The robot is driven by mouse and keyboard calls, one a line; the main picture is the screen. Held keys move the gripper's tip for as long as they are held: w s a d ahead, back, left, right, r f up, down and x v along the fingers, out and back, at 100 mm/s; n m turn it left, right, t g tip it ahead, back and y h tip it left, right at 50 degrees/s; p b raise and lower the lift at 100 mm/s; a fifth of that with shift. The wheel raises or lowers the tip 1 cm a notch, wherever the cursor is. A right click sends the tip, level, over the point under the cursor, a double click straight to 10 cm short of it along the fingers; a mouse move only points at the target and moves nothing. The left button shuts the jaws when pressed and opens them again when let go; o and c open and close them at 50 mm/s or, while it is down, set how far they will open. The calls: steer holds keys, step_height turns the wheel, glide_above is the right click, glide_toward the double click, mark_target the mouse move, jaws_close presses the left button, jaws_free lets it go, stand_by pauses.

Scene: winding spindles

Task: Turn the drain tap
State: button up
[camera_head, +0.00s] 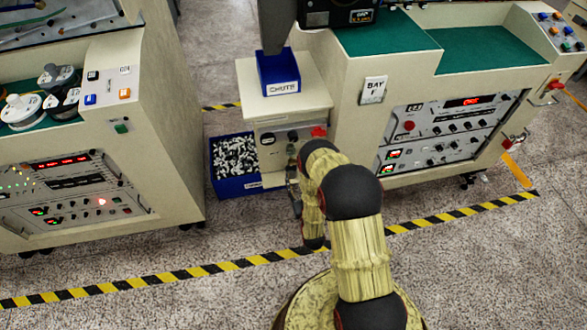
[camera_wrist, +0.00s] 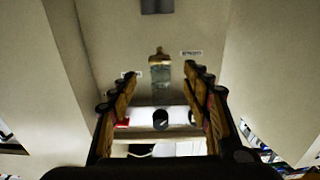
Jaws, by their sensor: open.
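A small cream cabinet (camera_head: 285,105) stands between two larger machines in the head view. In the wrist view a clear bowl-like cylinder (camera_wrist: 160,77) with a brass-coloured end fitting (camera_wrist: 159,55), which looks like the drain tap, is on the cabinet face. My gripper (camera_wrist: 160,71) is open, its fingers on either side of the cylinder in the picture, with nothing held. I cannot tell the remaining distance. In the head view my arm partly hides the cabinet front and the gripper.
A blue bin (camera_head: 278,72) marked CHUTE sits on the cabinet. A blue crate (camera_head: 238,187) of small parts stands on the floor at its left. Machine bodies (camera_head: 150,100) flank the cabinet closely. The wrist view shows a black knob (camera_wrist: 160,120) and a red part (camera_wrist: 122,123).

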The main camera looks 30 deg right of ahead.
mark_target(293, 165)
steer(key=b+x, duration=0.2)
steer(key=x, duration=0.4)
steer(key=shift+w+f, duration=0.1)
steer(key=shift+w, duration=0.25)
steer(key=shift+c, duration=0.6)
steer(key=c, duration=1)
